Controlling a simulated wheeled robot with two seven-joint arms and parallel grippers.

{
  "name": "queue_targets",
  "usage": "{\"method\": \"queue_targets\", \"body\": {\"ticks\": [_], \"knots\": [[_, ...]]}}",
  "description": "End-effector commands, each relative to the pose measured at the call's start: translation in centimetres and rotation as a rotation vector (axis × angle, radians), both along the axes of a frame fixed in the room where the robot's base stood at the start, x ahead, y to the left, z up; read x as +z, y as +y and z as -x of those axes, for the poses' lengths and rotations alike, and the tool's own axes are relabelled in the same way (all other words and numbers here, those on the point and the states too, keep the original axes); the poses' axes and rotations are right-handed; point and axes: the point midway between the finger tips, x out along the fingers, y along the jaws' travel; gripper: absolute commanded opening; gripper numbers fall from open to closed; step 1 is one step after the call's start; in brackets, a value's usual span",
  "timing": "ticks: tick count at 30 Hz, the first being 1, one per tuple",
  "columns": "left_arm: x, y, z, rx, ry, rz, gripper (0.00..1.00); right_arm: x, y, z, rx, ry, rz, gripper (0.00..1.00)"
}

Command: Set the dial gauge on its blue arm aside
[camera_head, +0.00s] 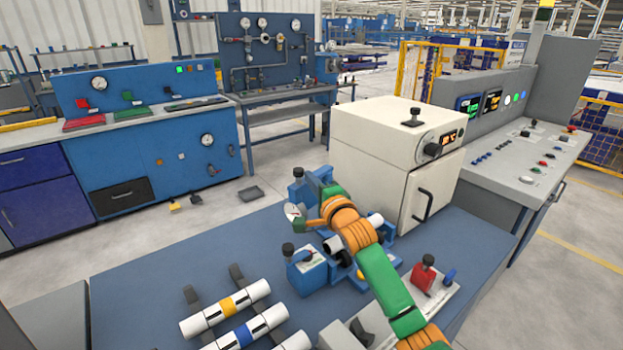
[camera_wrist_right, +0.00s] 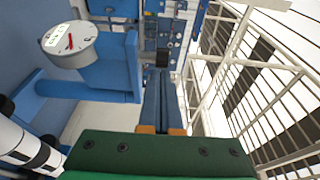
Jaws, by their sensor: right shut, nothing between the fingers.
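The dial gauge (camera_head: 292,212) is a small white disc with a red needle, seen more closely in the wrist view (camera_wrist_right: 70,42). It sits on its blue arm (camera_wrist_right: 108,76), which fills the left of that view. My left gripper is not in view.
A white pipe (camera_head: 374,220) lies in the blue fixture under my arm. Banded pipes (camera_head: 225,307) lie on a rack at front left. A cream oven (camera_head: 385,140) stands behind right. The table's left (camera_head: 150,270) is clear.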

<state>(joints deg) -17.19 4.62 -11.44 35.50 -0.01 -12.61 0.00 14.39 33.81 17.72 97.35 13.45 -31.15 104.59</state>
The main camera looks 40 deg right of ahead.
Motion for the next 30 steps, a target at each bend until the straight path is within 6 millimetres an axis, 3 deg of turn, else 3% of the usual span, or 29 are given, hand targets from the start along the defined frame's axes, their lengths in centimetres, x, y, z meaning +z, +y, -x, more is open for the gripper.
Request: {"method": "queue_targets", "body": {"ticks": [6,15,30], "knots": [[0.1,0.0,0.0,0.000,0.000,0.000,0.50,0.0,0.1,-0.1,0.000,-0.001,-0.002,0.00],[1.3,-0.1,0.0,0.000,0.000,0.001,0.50,0.1,1.2,-3.1,0.000,-0.002,-0.002,0.00],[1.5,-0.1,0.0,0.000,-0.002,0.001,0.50,0.1,1.2,-3.2,0.002,0.000,-0.001,0.00]]}}
